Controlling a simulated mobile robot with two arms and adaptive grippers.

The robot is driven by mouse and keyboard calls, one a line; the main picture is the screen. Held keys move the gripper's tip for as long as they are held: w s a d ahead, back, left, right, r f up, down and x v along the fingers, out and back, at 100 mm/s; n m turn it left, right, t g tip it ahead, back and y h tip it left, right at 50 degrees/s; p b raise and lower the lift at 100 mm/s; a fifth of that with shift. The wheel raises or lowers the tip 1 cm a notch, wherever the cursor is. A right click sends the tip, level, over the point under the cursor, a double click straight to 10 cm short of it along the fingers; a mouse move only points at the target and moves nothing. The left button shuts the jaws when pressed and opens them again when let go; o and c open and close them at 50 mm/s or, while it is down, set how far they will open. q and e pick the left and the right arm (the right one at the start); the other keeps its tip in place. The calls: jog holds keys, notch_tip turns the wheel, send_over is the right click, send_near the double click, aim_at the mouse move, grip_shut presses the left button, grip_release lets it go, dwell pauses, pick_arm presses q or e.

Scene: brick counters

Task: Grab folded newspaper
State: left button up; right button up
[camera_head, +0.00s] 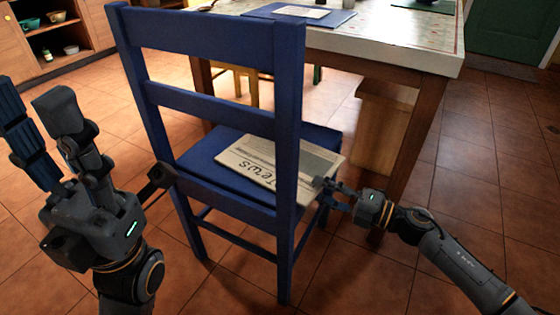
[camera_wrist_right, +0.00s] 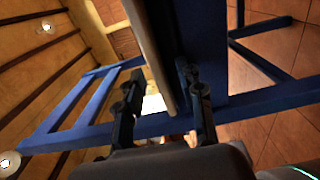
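The folded newspaper (camera_head: 272,163) lies on the seat of a blue chair (camera_head: 218,160), its large print partly hidden by the chair's back post. Its right corner reaches past the seat edge. My right gripper (camera_head: 325,190) is at that corner. In the right wrist view the newspaper (camera_wrist_right: 154,50) shows nearly edge-on, running between the fingertips of the right gripper (camera_wrist_right: 160,85). Those fingers are apart, and no firm grip shows. My left gripper (camera_head: 34,98) is raised at the left, open and empty, away from the newspaper.
A table (camera_head: 385,45) with a pale top stands behind the chair, with a blue mat (camera_head: 300,14) on it. The chair's tall back stands between my two arms. Shelves (camera_head: 55,35) are at the back left. The tiled floor at the right is clear.

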grip_shut()
jog(key=shift+r, duration=0.15)
